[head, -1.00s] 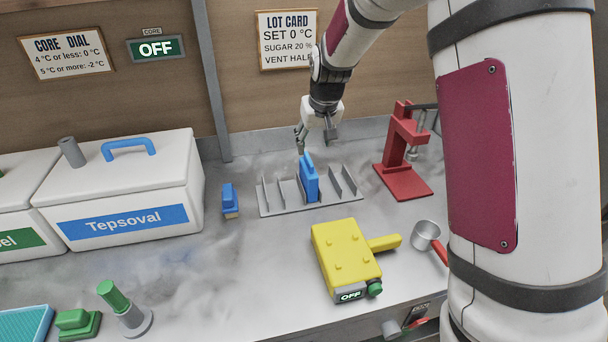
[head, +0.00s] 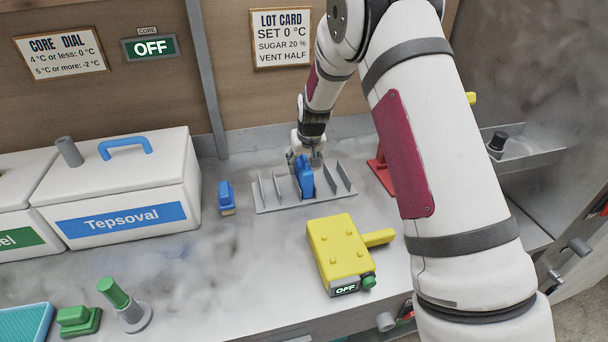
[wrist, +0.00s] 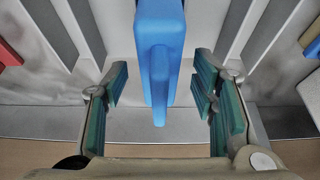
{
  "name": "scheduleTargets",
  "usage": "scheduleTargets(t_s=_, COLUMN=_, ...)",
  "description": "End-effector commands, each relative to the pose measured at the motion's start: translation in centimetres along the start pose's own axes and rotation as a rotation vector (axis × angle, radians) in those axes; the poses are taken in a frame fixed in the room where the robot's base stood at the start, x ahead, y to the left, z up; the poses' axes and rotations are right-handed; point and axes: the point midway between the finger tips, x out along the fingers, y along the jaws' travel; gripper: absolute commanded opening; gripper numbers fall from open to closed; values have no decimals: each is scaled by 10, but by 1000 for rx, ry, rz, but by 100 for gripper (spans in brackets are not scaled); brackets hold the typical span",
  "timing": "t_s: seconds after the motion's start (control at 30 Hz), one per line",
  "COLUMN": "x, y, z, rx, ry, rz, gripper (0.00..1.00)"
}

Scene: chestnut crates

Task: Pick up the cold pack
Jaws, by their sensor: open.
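The cold pack (head: 305,178) is a blue slab standing upright in a slot of the grey rack (head: 262,206). In the wrist view the blue pack (wrist: 159,50) runs down from the top middle, its narrow end between the fingers. My gripper (head: 306,155) is over the pack from behind and above. In the wrist view my gripper (wrist: 160,100) is open, with teal pads on both sides of the pack and a gap on each side.
Left of the rack stands a small blue brush-like item (head: 227,196). A yellow device (head: 338,250) reading OFF lies in front. A white Tepsoval crate (head: 120,190) is at left. A red stand (head: 382,176) is partly hidden behind my arm.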

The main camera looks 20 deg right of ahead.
Motion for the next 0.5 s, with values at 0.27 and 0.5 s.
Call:
scheduleTargets(t_s=0.27, x=11, y=0, z=0, rx=0, ry=1, rz=0, gripper=52)
scheduleTargets(t_s=0.5, x=10, y=0, z=0, rx=0, ry=0, rz=0, gripper=18)
